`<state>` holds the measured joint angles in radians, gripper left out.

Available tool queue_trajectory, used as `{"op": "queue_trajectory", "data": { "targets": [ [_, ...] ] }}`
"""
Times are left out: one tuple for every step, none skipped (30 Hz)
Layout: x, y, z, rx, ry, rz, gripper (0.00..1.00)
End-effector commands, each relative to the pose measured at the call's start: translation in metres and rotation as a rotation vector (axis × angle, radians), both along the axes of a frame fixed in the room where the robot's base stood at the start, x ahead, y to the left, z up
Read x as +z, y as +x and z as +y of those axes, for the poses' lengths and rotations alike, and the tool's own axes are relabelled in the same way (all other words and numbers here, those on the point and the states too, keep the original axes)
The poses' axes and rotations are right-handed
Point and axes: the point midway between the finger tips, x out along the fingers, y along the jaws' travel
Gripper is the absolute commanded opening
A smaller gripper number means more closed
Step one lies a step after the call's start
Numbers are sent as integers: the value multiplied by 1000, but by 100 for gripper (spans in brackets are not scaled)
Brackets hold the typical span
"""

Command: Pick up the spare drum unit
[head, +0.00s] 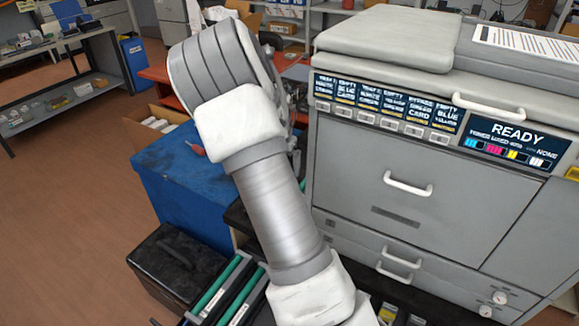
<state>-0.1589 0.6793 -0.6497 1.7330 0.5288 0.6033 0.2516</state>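Two long dark units with green rollers lie side by side low in the head view, one at left (213,287) and one at right (243,296). They look like drum units, but I cannot tell which, if either, is the spare one. Pale labels show on them, and their lower ends are cut off by the picture edge or covered by my arm. My arm crosses the middle of the picture from the lower right to the upper left. My gripper is not visible; the arm's far end is hidden behind its own links.
A large grey printer (400,170) with a READY display fills the right side. A blue cabinet (185,185) and a black case (178,268) stand left of my arm. An open cardboard box (148,137) sits behind. Brown floor at left is clear, before a grey shelf (65,110).

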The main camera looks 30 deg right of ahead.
Motion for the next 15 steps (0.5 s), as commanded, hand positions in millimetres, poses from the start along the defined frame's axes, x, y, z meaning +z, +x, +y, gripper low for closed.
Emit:
{"op": "queue_trajectory", "data": {
  "targets": [
    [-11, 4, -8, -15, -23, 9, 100],
    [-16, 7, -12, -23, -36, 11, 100],
    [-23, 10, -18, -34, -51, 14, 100],
    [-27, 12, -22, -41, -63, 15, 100],
    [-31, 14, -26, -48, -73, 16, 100],
    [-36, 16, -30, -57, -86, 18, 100],
    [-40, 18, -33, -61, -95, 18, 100],
    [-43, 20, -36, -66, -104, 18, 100],
    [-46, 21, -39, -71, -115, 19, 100],
    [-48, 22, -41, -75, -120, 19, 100],
    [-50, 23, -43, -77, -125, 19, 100],
    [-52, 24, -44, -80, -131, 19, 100],
    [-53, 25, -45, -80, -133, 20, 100],
    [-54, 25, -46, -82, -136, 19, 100],
    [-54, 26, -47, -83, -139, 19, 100]
  ]
}}
